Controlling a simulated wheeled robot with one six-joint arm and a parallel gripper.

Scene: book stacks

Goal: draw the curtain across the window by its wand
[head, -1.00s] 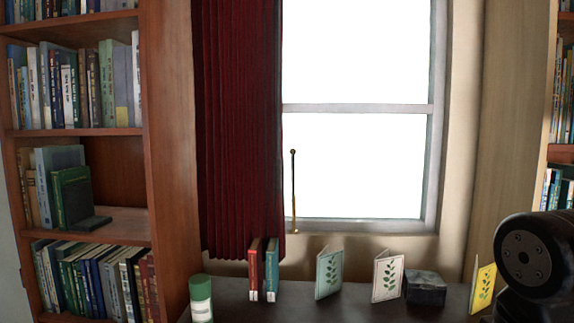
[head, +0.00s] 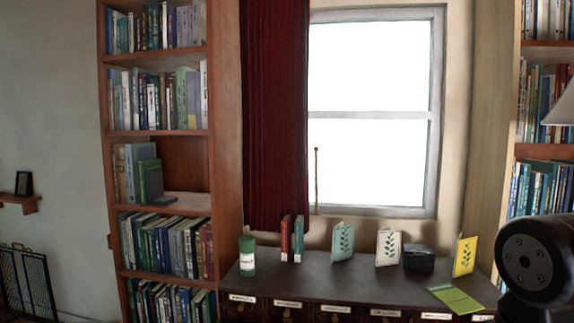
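The dark red curtain (head: 276,110) hangs bunched in vertical folds at the left side of the window (head: 370,80). Most of the bright panes are uncovered. A thin brass wand (head: 317,180) with a small knob on top stands upright against the lower left of the window, just beside the curtain's right edge. The wand's lower end is near the sill. A dark round part of my arm shows at the lower right, well away from the wand. My gripper is outside the view.
A dark cabinet (head: 330,287) stands below the window. On it are a green canister (head: 247,257), a red book (head: 285,238), a teal book (head: 299,240), several upright cards and a dark box (head: 419,258). Bookshelves (head: 226,140) flank the window.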

